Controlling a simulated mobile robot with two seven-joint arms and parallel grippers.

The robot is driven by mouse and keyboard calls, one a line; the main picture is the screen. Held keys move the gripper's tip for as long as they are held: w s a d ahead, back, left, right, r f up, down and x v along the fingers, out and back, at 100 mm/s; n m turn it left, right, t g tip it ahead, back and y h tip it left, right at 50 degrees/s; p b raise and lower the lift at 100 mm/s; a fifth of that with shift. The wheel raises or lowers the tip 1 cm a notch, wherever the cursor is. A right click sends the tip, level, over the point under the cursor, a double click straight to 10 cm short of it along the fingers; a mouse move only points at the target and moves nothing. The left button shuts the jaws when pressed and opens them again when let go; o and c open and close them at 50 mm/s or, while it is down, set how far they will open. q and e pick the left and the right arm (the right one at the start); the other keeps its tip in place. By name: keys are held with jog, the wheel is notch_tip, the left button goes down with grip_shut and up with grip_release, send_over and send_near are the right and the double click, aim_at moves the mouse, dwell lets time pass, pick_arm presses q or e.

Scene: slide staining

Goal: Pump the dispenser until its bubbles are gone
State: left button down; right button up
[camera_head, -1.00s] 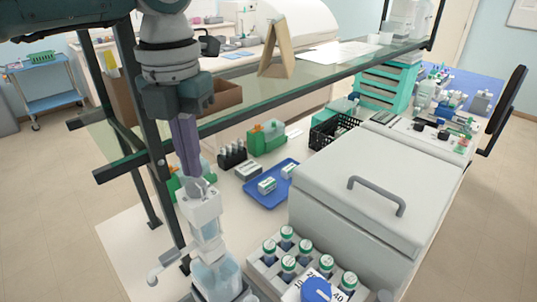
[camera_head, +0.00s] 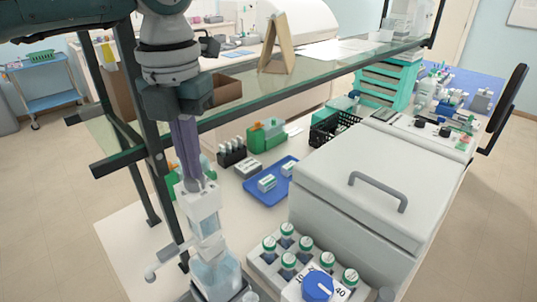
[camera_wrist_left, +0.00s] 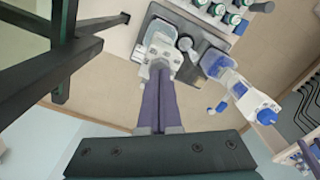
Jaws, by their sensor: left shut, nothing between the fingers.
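The dispenser (camera_head: 204,203) stands at the lower left of the head view, with a white head, a clear barrel, a side spout and a bottle of pale blue liquid (camera_head: 216,277) below. Its top also shows in the wrist view (camera_wrist_left: 160,42). My left gripper (camera_head: 194,180) points down with its purple fingers together and empty, the tips at the top of the dispenser. In the wrist view my left gripper (camera_wrist_left: 159,66) covers part of the dispenser head. Whether the tips press on it is hard to tell. Bubbles cannot be made out.
A second bottle with a blue-marked dispenser top (camera_wrist_left: 238,88) shows in the wrist view. A rack of green-capped bottles (camera_head: 262,268), a blue dial (camera_head: 317,286) and a large grey lidded box (camera_head: 365,185) stand right of the dispenser. A glass shelf (camera_head: 330,72) runs behind my arm.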

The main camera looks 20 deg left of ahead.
aim_at(195, 185)
pick_arm(q)
jog(key=shift+f+b, duration=1.85)
jog(key=shift+f, duration=0.5)
jog(key=shift+r+p, duration=2.2)
jog(key=shift+r, duration=0.75)
notch_tip(195, 185, up, 5)
jog(key=p, duration=0.4)
jog(key=shift+r, duration=0.1)
